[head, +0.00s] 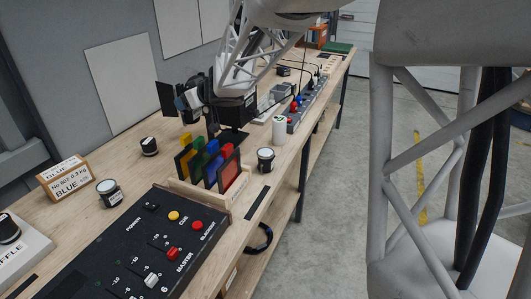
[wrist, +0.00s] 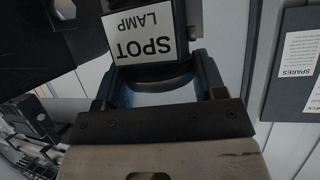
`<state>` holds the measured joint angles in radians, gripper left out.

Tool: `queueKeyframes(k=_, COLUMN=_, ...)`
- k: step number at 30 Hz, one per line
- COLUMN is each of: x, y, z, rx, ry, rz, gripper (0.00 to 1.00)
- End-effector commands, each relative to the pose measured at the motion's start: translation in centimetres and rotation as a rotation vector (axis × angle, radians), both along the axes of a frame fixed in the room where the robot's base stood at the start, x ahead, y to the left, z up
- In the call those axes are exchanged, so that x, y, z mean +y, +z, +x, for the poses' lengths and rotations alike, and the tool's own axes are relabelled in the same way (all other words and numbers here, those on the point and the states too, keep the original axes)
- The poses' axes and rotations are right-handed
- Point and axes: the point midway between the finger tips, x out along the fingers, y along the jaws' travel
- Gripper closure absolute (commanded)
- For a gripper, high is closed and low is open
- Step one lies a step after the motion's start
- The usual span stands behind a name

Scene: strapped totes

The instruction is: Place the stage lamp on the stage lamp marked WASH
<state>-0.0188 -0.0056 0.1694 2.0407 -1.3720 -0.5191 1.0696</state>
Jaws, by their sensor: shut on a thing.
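My gripper (wrist: 155,80) is shut on a black stage lamp, which fills the top of the wrist view. Its white label (wrist: 143,35) reads SPOT LAMP, upside down. In the head view the lamp (head: 172,98), with dark flaps, is held above the bench, left of my gripper (head: 203,98). My gripper's fingers are partly hidden there. No lamp marked WASH can be made out in either view.
A power strip (head: 300,113) lies farther back.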

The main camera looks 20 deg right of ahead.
Motion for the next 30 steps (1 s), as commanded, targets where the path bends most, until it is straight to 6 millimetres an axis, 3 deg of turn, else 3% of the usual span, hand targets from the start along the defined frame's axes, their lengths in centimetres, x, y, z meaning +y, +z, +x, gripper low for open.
queueKeyframes(k=3, x=-2.8, y=0.1, z=-1.7, rx=-0.001, ry=-0.001, rz=0.000, gripper=0.67)
queueKeyframes(k=15, x=-10.2, y=-0.1, z=-8.1, rx=-0.003, ry=0.011, rz=-0.001, gripper=0.67)
queueKeyframes(k=30, x=-17.0, y=-1.5, z=-17.3, rx=-0.002, ry=0.029, rz=-0.002, gripper=0.67)
